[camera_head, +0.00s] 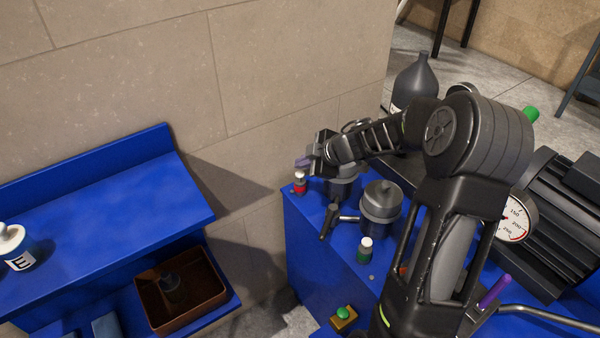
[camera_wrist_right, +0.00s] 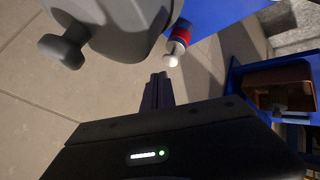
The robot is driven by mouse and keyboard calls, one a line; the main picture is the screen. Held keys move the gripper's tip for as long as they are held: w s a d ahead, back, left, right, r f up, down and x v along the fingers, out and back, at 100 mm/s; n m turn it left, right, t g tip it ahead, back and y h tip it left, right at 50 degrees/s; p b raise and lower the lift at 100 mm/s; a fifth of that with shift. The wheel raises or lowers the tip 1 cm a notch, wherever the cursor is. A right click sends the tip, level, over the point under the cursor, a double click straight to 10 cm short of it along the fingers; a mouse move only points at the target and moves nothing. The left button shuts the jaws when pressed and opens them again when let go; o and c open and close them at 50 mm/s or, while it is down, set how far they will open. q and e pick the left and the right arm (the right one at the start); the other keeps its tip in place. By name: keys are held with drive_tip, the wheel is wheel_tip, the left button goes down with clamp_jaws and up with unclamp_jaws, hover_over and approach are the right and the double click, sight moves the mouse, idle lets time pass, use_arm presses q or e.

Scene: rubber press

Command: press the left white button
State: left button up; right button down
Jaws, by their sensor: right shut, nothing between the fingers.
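The left white button (camera_head: 300,177) is a white cap on a red collar at the left corner of the blue machine top. It also shows in the right wrist view (camera_wrist_right: 172,59), just beyond the fingertips. A second white button (camera_head: 365,243), on a green collar, stands nearer the front. My right gripper (camera_head: 303,163) is shut and empty, its purple-tinted fingertips just above the left button in the head view. In the right wrist view its fingertips (camera_wrist_right: 158,78) point toward the cap; a small gap shows in the picture. My left gripper is out of view.
Grey cylinders (camera_head: 380,205) and a dark lever (camera_head: 329,220) stand close beside the buttons. A green button (camera_head: 344,312) is on the lower front. A pressure gauge (camera_head: 516,220) is at the right. The blue shelf (camera_head: 110,210) at left holds a brown bin (camera_head: 205,303) below.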

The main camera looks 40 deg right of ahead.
sight(303, 174)
drive_tip(key=shift+f, duration=0.45)
idle(0.6)
drive_tip(key=shift+f+b, duration=0.5)
drive_tip(key=shift+f, duration=0.3)
idle(0.9)
drive_tip(key=shift+r, duration=0.1)
idle(0.3)
drive_tip(key=shift+r+p, duration=1.15)
drive_tip(key=shift+p, duration=0.4)
wheel_tip(303, 174, up, 5)
drive_tip(key=p, duration=0.6)
